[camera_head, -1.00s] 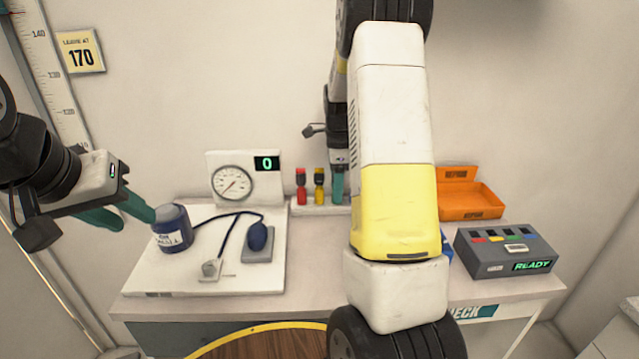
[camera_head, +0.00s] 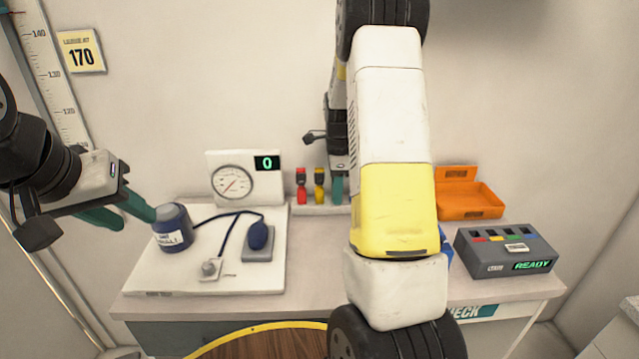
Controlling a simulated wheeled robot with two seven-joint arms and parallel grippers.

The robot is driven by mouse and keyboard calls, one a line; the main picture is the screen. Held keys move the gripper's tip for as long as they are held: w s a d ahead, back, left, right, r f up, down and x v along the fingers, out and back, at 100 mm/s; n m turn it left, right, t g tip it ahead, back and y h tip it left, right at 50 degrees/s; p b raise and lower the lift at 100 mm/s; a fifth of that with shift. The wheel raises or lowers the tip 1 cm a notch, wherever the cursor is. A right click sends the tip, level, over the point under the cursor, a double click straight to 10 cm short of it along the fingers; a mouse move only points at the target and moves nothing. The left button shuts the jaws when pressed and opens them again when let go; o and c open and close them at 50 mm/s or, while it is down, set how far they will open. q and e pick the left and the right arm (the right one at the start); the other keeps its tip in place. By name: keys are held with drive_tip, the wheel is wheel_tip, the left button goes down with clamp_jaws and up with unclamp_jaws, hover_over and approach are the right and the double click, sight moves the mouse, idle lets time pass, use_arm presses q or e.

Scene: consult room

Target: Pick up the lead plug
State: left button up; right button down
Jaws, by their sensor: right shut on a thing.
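A red lead plug (camera_head: 301,187) and a yellow lead plug (camera_head: 319,186) stand upright in a low white rack (camera_head: 312,209) at the back of the desk. My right gripper (camera_head: 338,190) points down at the rack, just right of the yellow plug. It is shut on a lead plug, which its teal fingers and my arm hide; its colour cannot be told. My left gripper (camera_head: 125,212) is open at the left, its fingers beside the dark blue cuff (camera_head: 173,230). The grey box (camera_head: 505,252) with coloured sockets shows READY at the right.
A white board (camera_head: 210,282) carries the cuff, a dial gauge (camera_head: 232,182) reading 0 and a bulb (camera_head: 259,237) on tubing. An open orange tray (camera_head: 470,203) stands at the back right. My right arm hides the desk's middle.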

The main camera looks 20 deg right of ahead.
drive_tip(key=shift+r, duration=0.45)
drive_tip(key=r, duration=0.2)
drive_tip(key=shift+s+a+r, duration=0.15)
drive_tip(key=shift+s+r, duration=0.1)
drive_tip(key=shift+r, duration=0.15)
drive_tip(key=s+a+r, duration=0.2)
drive_tip(key=s, duration=0.5)
drive_tip(key=s+a+r, duration=0.2)
drive_tip(key=s+r, duration=0.1)
drive_tip(key=s, duration=0.5)
drive_tip(key=shift+r, duration=0.25)
